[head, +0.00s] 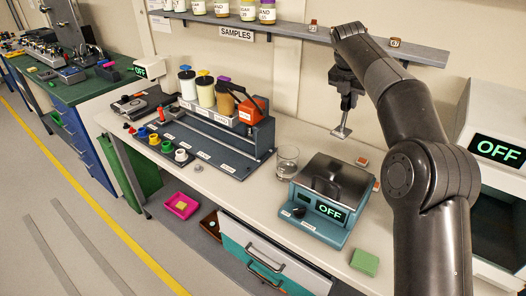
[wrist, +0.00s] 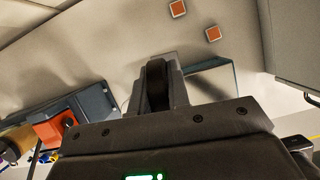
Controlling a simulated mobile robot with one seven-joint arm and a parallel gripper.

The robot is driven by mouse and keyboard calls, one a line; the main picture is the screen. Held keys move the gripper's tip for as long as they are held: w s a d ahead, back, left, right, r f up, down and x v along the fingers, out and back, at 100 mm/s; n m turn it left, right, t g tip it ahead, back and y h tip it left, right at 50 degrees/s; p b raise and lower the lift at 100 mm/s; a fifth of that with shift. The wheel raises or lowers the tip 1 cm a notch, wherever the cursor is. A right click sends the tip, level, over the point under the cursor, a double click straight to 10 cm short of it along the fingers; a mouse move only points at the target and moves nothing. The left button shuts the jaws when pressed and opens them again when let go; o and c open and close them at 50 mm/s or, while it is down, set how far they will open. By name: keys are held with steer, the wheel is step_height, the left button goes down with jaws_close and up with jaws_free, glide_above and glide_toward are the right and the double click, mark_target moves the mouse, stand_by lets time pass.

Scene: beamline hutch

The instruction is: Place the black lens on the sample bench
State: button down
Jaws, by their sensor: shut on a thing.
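My gripper (head: 343,128) hangs over the back of the white-topped bench (head: 225,194), which I take to be the sample bench, behind and above the grey-lidded device. In the wrist view, a black rounded piece (wrist: 156,86), seen edge-on, is between the gripper's grey fingers; it appears to be the black lens. Its face is hidden, and it cannot be made out clearly in the head view. The gripper is shut on it and seems to be above the bench top, apart from it.
The teal device (head: 320,230) reads OFF. A glass beaker (head: 287,162) stands left of it, a green block (head: 365,262) right of it. A bottle rack (head: 235,140) fills the bench's left part. A shelf (head: 300,30) runs above. Small orange-marked tiles (head: 361,161) lie at the back.

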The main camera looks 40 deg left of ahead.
mark_target(335, 132)
step_height(335, 132, down, 18)
steer(key=a+n, duration=0.1)
steer(key=shift+a+f, duration=0.2)
steer(key=shift+a, duration=0.05)
stand_by(0.5)
steer(key=shift+f, duration=0.15)
steer(key=c, duration=1.4)
jaws_free()
steer(key=shift+o, duration=0.2)
steer(key=v, duration=1.2)
steer(key=shift+d, duration=0.25)
